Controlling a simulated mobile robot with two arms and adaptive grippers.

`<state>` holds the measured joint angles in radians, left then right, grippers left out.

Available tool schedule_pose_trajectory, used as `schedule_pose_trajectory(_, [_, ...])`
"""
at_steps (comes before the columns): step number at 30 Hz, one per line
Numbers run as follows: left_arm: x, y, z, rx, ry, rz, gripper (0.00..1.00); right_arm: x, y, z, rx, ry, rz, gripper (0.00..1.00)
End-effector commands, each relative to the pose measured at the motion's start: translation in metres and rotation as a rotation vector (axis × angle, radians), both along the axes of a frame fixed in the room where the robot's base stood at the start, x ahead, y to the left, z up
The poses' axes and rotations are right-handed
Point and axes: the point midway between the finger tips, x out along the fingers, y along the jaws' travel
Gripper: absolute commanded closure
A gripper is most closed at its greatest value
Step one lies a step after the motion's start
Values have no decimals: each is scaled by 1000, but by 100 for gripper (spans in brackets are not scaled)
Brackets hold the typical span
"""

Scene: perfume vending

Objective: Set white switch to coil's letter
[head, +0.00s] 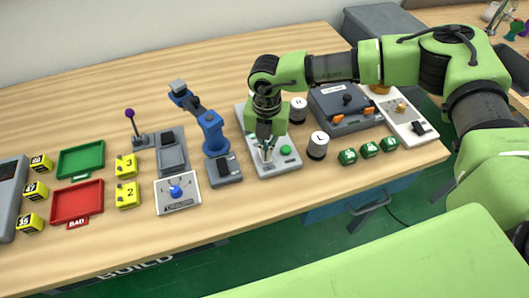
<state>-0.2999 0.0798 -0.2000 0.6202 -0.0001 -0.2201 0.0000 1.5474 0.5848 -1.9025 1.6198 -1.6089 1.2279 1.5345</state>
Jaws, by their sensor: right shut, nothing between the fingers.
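My right gripper (267,155) is shut and empty. It points down over a white panel (288,163) with a green button (286,150) to the right of the fingers. The gripper hides the middle of this panel, and I cannot make out a white switch there. A white and black coil (317,146) with a dark letter on top stands just right of the panel. The letter looks like L but is small. A second similar coil (298,109) stands behind it; its letter is too small to read. My left gripper is not in view.
Green lettered blocks (369,150) lie at the right front. A grey box with orange parts (345,112) stands behind them. A small blue robot arm (212,132) stands left of the panel. Further left are a green tray (81,160), a red tray (77,203) and yellow numbered blocks (127,195).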

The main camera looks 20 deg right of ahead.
Motion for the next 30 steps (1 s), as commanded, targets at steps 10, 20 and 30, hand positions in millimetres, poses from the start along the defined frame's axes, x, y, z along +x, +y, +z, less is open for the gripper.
schedule_pose_trajectory(10, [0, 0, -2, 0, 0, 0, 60, -1, -1, -4, 0, 1, 0, 100])
schedule_pose_trajectory(20, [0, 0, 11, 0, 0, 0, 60, 0, -1, 20, 0, 0, -1, 100])
schedule_pose_trajectory(30, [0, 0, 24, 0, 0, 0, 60, 0, 0, 48, 0, 0, 0, 100])
